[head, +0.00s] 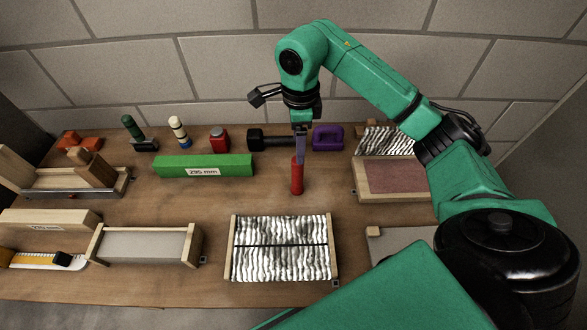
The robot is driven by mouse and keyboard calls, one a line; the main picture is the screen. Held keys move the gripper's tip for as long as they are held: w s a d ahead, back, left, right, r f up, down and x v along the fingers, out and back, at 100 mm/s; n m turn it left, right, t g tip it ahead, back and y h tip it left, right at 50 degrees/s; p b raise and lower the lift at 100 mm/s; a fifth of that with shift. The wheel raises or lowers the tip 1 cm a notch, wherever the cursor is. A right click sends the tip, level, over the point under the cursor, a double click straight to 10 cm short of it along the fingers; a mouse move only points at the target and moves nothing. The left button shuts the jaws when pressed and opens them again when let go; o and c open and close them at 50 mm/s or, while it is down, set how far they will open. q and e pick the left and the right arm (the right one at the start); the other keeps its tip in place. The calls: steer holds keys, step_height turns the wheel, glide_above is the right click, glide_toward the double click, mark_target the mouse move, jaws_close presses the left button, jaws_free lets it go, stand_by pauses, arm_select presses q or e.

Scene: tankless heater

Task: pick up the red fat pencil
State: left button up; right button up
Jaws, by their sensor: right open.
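The red fat pencil (297,177) stands upright near the middle of the wooden table in the head view. My right gripper (300,150) points down over it, with a finger at the pencil's upper part. The gripper is open; its far finger is hidden, and I cannot tell whether it touches the pencil. My green right arm comes in from the right side. My left gripper is not in view.
A green block marked 295 mm (204,166), a black dumbbell-shaped object (268,141) and a purple object (328,138) stand behind the pencil. A wavy-topped tray (280,248) lies in front. Bare table (225,197) lies left of the pencil.

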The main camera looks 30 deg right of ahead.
mark_target(298, 169)
steer(key=f, duration=0.1)
steer(key=f+p, duration=0.1)
steer(key=f, duration=0.1)
steer(key=shift+s+f, duration=0.2)
steer(key=shift+f, duration=0.05)
steer(key=f+p, duration=0.1)
steer(key=f, duration=0.2)
steer(key=f+p, duration=0.1)
steer(key=f, duration=0.1)
steer(key=shift+w+f+p, duration=0.3)
steer(key=shift+f+p, duration=0.05)
steer(key=shift+a+f, duration=0.1)
steer(key=shift+f, duration=0.45)
jaws_close()
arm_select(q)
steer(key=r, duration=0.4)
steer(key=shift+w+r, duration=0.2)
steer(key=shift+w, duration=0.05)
